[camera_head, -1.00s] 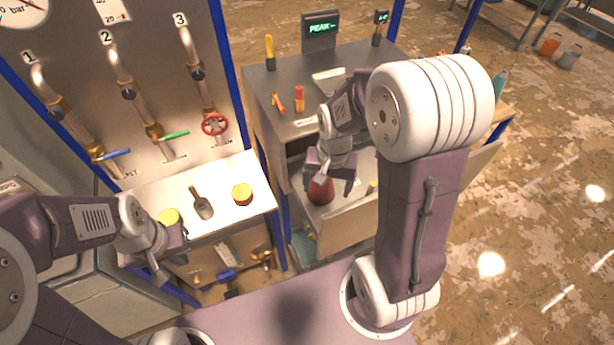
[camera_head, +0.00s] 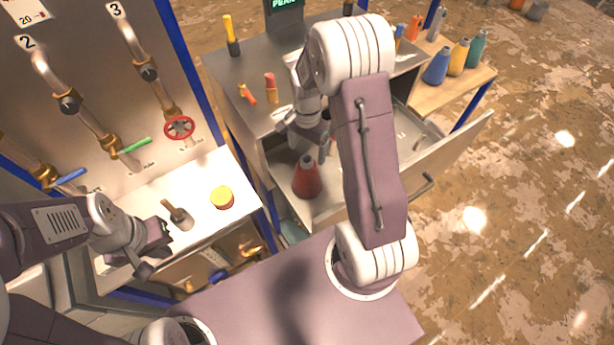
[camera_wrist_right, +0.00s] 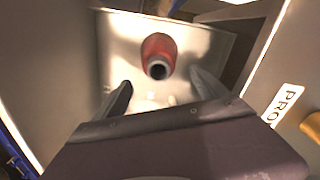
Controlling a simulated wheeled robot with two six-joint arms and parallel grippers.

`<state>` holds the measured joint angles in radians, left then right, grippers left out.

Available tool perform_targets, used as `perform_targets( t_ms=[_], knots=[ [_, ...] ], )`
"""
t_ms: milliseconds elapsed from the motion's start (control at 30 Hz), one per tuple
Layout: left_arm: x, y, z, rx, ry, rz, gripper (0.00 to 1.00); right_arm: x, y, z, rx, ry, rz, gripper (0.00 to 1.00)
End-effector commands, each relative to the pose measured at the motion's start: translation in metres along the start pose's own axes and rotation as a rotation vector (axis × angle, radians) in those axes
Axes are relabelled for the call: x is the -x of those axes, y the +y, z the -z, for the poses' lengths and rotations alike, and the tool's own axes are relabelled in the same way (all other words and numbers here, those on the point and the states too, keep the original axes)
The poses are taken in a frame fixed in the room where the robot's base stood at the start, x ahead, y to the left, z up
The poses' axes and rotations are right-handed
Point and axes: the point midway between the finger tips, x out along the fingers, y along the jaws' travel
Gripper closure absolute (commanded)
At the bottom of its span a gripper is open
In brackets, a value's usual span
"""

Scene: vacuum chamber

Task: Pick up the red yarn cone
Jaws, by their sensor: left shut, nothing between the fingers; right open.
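The red yarn cone (camera_head: 307,180) stands upright in the open drawer (camera_head: 335,207) of the metal cabinet, near the drawer's left end. In the right wrist view the cone (camera_wrist_right: 158,55) shows from above with its dark tip toward me, beyond the fingertips. My right gripper (camera_wrist_right: 158,95) is open and empty. In the head view my right gripper (camera_head: 325,145) is partly hidden by its arm and is above and to the right of the cone. My left gripper (camera_head: 157,255) is shut and empty, in front of the white shelf.
Blue, yellow and teal cones (camera_head: 459,58) stand on a wooden surface at the right. A yellow-topped jar (camera_head: 222,197) and a scoop (camera_head: 178,215) are on the white shelf.

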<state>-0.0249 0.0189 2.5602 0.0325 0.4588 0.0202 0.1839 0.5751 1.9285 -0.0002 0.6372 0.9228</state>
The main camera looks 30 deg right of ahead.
Motion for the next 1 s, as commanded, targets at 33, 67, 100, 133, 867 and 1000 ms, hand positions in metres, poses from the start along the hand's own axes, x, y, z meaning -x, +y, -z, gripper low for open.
perform_targets(
  t_ms=[33,67,100,133,867,1000],
  knots=[
    [0.004,0.000,0.001,0.000,0.000,0.000,1.00,-0.003,0.001,-0.001,0.001,-0.003,-0.003,0.17],
    [0.008,0.000,0.001,0.000,0.000,0.000,1.00,-0.008,0.002,-0.002,0.001,-0.005,-0.006,0.17],
    [0.013,0.000,0.001,0.000,0.000,0.000,1.00,-0.015,0.003,-0.002,0.001,-0.006,-0.007,0.17],
    [0.016,0.000,0.002,0.000,0.000,0.000,1.00,-0.020,0.003,-0.002,0.001,-0.005,-0.007,0.17],
    [0.019,0.000,0.002,0.000,0.000,0.000,1.00,-0.051,0.002,-0.001,0.001,0.000,0.000,1.00],
    [0.019,0.000,0.002,0.000,0.000,0.000,1.00,-0.050,0.001,-0.001,0.001,0.000,0.001,1.00]
  ],
)
